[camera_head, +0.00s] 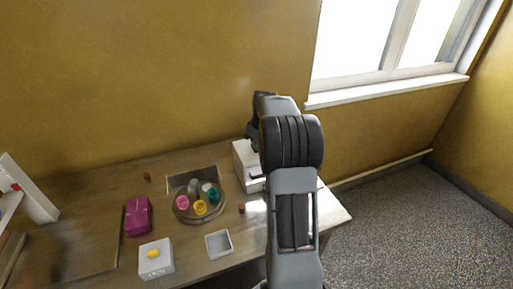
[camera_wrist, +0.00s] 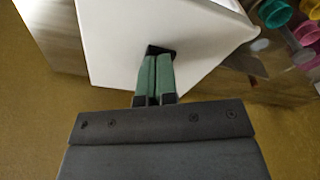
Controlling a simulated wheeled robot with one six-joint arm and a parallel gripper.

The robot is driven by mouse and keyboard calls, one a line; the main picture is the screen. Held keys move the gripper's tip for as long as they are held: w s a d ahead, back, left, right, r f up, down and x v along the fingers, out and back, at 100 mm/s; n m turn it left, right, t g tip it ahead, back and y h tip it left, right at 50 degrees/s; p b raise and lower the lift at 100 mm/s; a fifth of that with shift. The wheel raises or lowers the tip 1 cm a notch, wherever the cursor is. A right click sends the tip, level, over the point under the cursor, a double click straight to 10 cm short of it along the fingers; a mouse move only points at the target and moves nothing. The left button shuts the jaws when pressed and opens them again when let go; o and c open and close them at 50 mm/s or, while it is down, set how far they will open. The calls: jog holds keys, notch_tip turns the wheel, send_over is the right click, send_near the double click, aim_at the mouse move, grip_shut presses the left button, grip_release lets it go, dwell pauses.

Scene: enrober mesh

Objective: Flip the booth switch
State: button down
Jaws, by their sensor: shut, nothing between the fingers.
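The white booth-like box (camera_head: 243,163) stands at the back right of the table, partly hidden behind my arm. In the wrist view, a white face of the box (camera_wrist: 120,30) fills the upper middle. My gripper (camera_wrist: 156,60) is shut, its two green fingers together and empty. Its tips are at a small dark patch on that white face, which may be the switch; the fingers cover part of it. I cannot tell whether they touch it or which way a switch is set.
A round tray (camera_head: 183,214) with several coloured cups stands left of the box. A wall (camera_head: 150,70) rises behind the table.

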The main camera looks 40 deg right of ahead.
jog(key=shift+r, duration=0.15)
jog(key=shift+r+p, duration=2.75)
jog(key=shift+r, duration=0.7)
